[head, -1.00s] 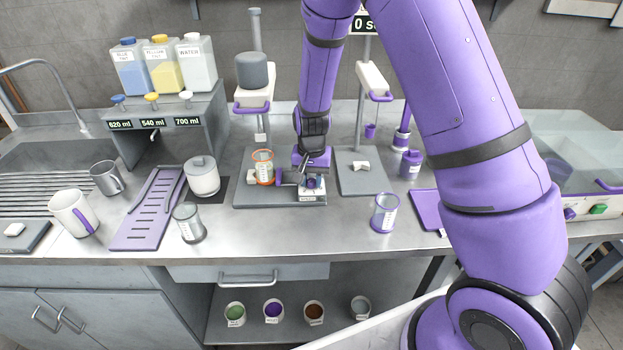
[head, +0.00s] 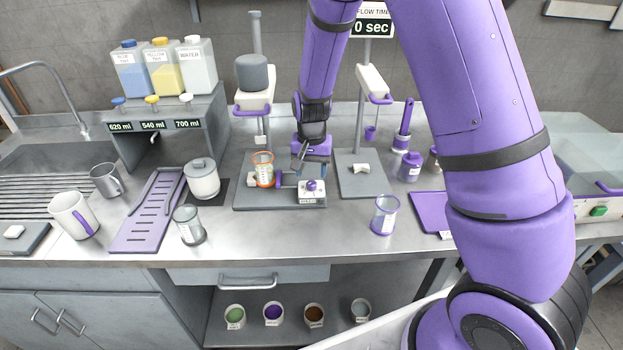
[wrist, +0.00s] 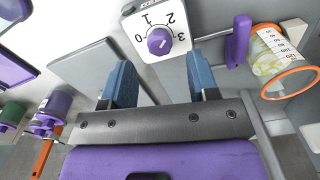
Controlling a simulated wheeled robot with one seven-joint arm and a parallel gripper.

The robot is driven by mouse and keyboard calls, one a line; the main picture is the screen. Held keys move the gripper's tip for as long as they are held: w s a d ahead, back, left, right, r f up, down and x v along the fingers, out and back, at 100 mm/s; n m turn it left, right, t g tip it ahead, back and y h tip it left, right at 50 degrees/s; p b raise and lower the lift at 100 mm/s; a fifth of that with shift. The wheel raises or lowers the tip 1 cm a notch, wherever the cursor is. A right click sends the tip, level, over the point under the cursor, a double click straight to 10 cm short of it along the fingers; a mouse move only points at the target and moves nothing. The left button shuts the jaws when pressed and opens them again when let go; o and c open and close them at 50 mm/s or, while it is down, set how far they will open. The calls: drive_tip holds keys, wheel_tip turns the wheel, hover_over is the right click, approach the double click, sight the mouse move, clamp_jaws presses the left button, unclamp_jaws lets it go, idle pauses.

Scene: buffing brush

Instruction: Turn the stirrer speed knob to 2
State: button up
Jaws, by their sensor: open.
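The stirrer speed knob (head: 311,186) is a small purple knob on a white control box at the front of the grey stirrer base (head: 245,200). In the wrist view the knob (wrist: 160,41) sits on a dial face marked 0, 1, 2 and 3. It has a pale mark, but I cannot tell surely which number it points to. My gripper (wrist: 160,80) has its two blue fingers spread apart with nothing between them. The knob lies beyond the fingertips, apart from them. In the head view my gripper (head: 312,163) is just behind and above the knob.
An orange-rimmed beaker (head: 263,172) stands on the stirrer base left of the knob. A second grey stand base (head: 360,185) is to the right. A purple-rimmed beaker (head: 384,216) stands at the front right. The counter in front of the knob is clear.

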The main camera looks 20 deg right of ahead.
sight(313, 183)
wheel_tip(313, 183, up, 7)
drive_tip(key=shift+f, duration=0.15)
idle(0.5)
drive_tip(key=s+d+r+n+t+y, duration=0.1)
drive_tip(key=s+d+r, duration=0.1)
drive_tip(key=s+r, duration=0.55)
drive_tip(key=s+d+r+n+t, duration=0.15)
drive_tip(key=s+r, duration=0.25)
drive_tip(key=r, duration=0.6)
drive_tip(key=s+d+r+n+t, duration=0.1)
drive_tip(key=s+r, duration=0.2)
drive_tip(key=s, duration=0.6)
drive_tip(key=s+d+r+n+t+h, duration=0.1)
drive_tip(key=s+d+r+n, duration=0.1)
drive_tip(key=s, duration=0.7)
drive_tip(key=shift+d+r+t, duration=0.2)
drive_tip(key=shift+r+t, duration=0.15)
drive_tip(key=shift+r, duration=0.4)
